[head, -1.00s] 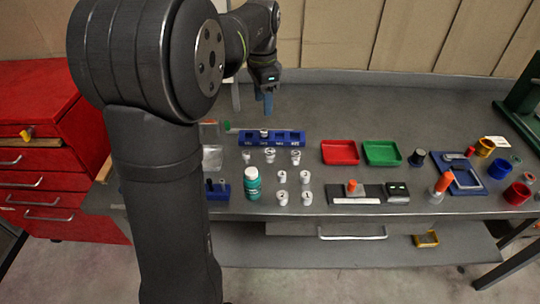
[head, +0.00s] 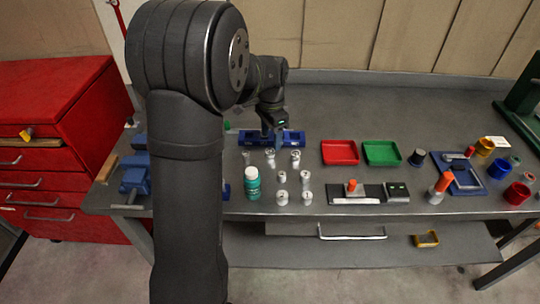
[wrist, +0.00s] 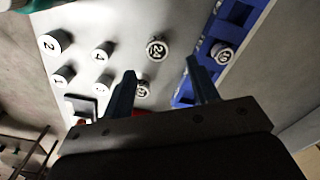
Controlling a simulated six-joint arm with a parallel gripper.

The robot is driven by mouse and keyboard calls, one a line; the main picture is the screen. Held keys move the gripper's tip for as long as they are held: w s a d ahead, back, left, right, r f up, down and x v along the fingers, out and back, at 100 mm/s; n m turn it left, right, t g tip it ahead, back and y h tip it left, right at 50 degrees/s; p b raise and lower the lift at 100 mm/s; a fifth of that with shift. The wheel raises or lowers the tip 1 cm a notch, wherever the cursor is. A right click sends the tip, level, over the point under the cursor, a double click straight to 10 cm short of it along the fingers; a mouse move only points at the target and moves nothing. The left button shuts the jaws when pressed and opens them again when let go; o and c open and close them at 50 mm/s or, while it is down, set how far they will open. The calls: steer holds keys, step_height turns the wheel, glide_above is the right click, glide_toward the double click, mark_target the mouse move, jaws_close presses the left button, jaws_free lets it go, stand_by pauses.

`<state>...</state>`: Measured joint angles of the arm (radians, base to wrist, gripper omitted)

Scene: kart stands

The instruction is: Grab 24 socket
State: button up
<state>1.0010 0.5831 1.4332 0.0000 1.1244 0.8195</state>
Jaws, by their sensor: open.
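The 24 socket (wrist: 157,48) is a white, round-topped cylinder standing upright on the grey bench, its number readable in the wrist view. In the head view it stands in the row just in front of the blue rack (head: 298,138), above and right of the teal bottle (head: 253,183). My gripper (wrist: 161,68) is open and empty, its blue fingers above the bench. In the wrist view the 24 socket shows just above and between the fingertips, apart from them. In the head view my gripper (head: 275,138) is in front of the rack, partly covering it.
Another socket (wrist: 142,90) stands close beside the left finger. A socket (wrist: 222,53) sits in the rack. Several smaller sockets (wrist: 103,50) stand nearby. A red tray (head: 340,152) and a green tray (head: 382,153) lie to the right. The back of the bench is clear.

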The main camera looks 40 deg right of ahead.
mark_target(270, 151)
steer(key=f, duration=0.5)
steer(key=shift+a+f, duration=0.1)
steer(key=shift+a, duration=0.25)
steer(key=c, duration=1.1)
